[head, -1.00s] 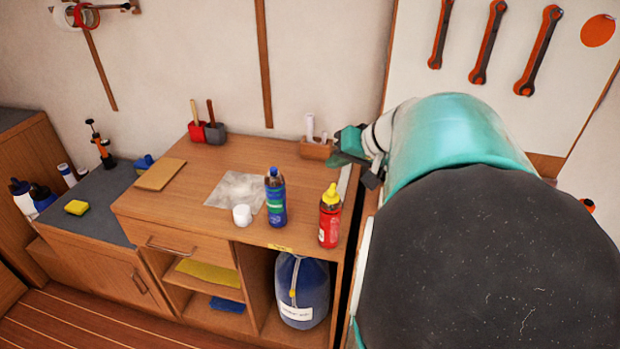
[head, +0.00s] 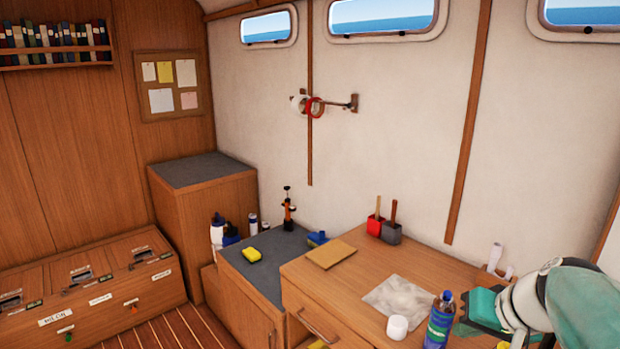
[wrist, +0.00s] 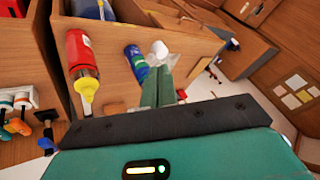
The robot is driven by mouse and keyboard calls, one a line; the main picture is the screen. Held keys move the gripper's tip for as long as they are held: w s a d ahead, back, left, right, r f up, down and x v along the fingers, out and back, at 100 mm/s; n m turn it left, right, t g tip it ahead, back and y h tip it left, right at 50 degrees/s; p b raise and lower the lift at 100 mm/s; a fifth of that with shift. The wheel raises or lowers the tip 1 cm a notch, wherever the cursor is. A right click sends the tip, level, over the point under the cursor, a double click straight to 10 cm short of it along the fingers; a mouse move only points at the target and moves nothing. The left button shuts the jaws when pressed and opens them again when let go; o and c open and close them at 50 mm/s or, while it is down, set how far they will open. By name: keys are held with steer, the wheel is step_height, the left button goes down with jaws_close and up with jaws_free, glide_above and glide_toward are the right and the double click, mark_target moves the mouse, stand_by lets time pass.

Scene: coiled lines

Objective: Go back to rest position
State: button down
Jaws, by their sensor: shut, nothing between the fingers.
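My gripper (head: 478,308) shows at the lower right of the head view, above the right part of the wooden bench (head: 335,288). In the wrist view its teal fingers (wrist: 158,84) are together with nothing between them. My arm enters from the right edge of the head view. A blue bottle with a green label (head: 440,318) stands just left of the gripper in the head view. In the wrist view a red bottle with a yellow cap (wrist: 80,60) shows left of the fingers, apart from them.
A white jar (head: 397,327) and a pale sheet (head: 398,297) lie left of the blue bottle. Red and grey holders (head: 383,228) stand at the bench's back. A lower grey-topped cabinet (head: 262,265) holds a yellow sponge (head: 252,254). Wooden floor (head: 185,328) is clear at lower left.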

steer(key=s+a+f+n+h, duration=0.1)
steer(key=s+a+n, duration=0.1)
steer(key=s+a, duration=0.2)
steer(key=s+a+f+n+h, duration=0.1)
steer(key=s+a, duration=0.3)
steer(key=a, duration=0.6)
steer(key=shift+s+a+n+g, duration=0.2)
steer(key=shift+s+n+g, duration=0.1)
steer(key=shift+n+g, duration=0.15)
